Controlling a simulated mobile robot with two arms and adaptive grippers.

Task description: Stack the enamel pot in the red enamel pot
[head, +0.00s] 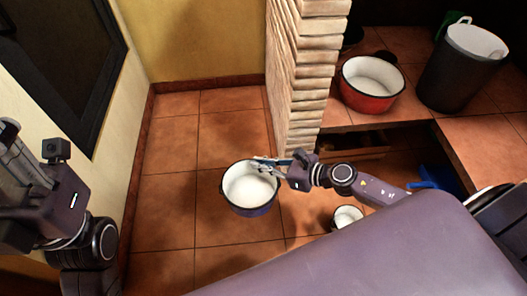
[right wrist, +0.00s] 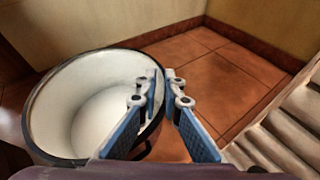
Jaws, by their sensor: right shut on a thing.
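The enamel pot (head: 250,208), dark blue outside and white inside, hangs upright from my right gripper (head: 262,164) in the head view. That gripper is shut on the pot's right rim. In the right wrist view the pot (right wrist: 85,105) fills the left side, its dark rim between the blue fingers of the right gripper (right wrist: 163,82). The pot looks empty. The red enamel pot (head: 370,101), white inside with a dark rim, stands upright on the tiled counter, apart from the held pot. My left gripper (head: 10,135) is at the left edge, its fingertips unclear.
A brick pillar (head: 303,70) stands between the held pot and the red pot. A dark bin (head: 452,75) stands right of the red pot. A small white pot (head: 346,215) sits lower down, partly hidden by my body. A wall with a dark frame (head: 70,70) is at left.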

